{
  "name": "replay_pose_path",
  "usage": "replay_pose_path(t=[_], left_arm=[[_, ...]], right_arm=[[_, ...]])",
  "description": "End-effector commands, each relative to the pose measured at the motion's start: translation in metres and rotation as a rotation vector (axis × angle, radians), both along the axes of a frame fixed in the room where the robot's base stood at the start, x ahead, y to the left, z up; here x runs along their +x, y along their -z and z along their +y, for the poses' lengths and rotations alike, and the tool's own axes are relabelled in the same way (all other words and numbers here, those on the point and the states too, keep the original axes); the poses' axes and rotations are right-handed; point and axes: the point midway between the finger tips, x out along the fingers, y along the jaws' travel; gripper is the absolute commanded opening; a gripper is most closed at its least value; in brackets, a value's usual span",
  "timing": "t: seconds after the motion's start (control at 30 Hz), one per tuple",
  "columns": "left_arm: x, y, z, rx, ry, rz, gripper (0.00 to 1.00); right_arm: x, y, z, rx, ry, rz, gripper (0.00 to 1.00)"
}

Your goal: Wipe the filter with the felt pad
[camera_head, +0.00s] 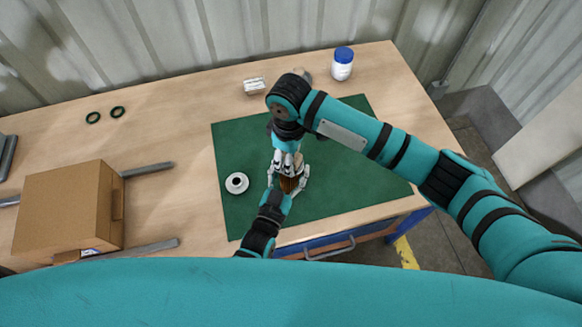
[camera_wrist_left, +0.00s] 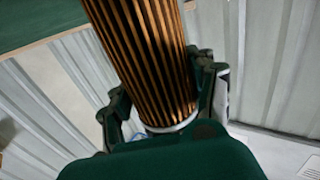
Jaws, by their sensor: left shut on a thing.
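The filter (camera_head: 290,184) is a brown pleated cylinder above the green mat. In the left wrist view the filter (camera_wrist_left: 148,55) fills the top middle, with a pale end ring at its lower end. My left gripper (camera_head: 288,189) is shut on it; its dark fingers (camera_wrist_left: 160,105) stand either side of the filter's lower end. My right gripper (camera_head: 287,160) comes down from above, right over the filter, and the two overlap in the head view. I cannot tell its opening or whether it touches the filter. I cannot make out the felt pad.
A green mat (camera_head: 345,190) lies on the wooden table (camera_head: 180,150). A white round part with a dark centre (camera_head: 237,183) lies left of the grippers. A white block (camera_head: 254,86) and a blue-lidded jar (camera_head: 343,64) stand behind.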

Motion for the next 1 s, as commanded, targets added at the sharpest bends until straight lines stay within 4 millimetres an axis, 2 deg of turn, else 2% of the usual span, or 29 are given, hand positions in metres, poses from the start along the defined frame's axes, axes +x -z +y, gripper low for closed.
replay_pose_path(t=[0.5, 0.87, 1.0], left_arm=[[0.000, 0.000, 0.000, 0.000, 0.000, 0.000, 0.23], [0.000, 0.000, 0.000, 0.000, 0.000, 0.000, 0.23], [0.000, 0.000, 0.000, 0.000, 0.000, 0.001, 0.23]], right_arm=[[0.016, -0.002, -0.029, 0.001, 0.000, -0.003, 0.11], [0.017, -0.004, -0.030, 0.002, -0.001, -0.003, 0.11], [0.017, -0.014, -0.029, 0.002, -0.001, -0.003, 0.11]])
